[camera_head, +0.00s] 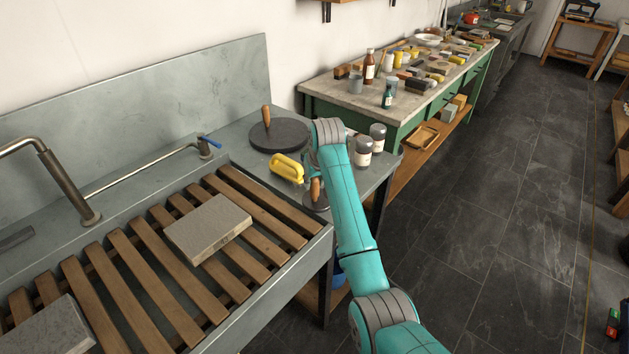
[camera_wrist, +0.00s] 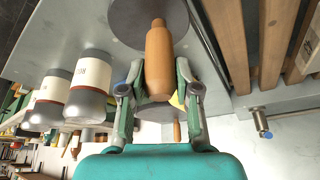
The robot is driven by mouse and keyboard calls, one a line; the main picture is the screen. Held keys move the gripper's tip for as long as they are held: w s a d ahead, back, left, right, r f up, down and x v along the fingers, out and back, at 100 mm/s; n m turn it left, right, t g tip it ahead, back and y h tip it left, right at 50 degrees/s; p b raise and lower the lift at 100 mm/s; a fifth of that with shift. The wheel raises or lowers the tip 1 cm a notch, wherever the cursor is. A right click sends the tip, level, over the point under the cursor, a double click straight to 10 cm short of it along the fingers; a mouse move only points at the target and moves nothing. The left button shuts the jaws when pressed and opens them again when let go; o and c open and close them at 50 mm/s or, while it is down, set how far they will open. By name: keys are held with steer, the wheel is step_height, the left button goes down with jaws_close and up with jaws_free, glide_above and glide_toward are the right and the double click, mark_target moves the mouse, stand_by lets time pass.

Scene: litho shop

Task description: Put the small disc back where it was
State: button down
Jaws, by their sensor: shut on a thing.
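The small disc (camera_head: 322,206) is a dark grey round plate with an upright wooden handle (camera_head: 315,188). It is near the front edge of the grey bench, partly hidden by my arm. My gripper (camera_wrist: 159,72) is shut on the wooden handle in the wrist view, a finger on each side. The disc's plate (camera_wrist: 125,18) shows beyond the handle there. I cannot tell whether the plate touches the bench or hangs just above it. A larger dark disc (camera_head: 290,136) with its own wooden handle (camera_head: 266,116) lies farther back on the bench.
A yellow object (camera_head: 287,168) lies between the discs. Two grey-lidded jars (camera_head: 363,151) (camera_head: 377,138) stand to the right of my arm. A slatted wooden rack (camera_head: 150,275) with a stone slab (camera_head: 208,228) is at left. A cluttered worktable (camera_head: 325,88) stands behind.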

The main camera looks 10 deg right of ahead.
steer(key=c, duration=0.8)
jaws_free()
steer(key=shift+f, duration=0.1)
steer(key=v, duration=1.2)
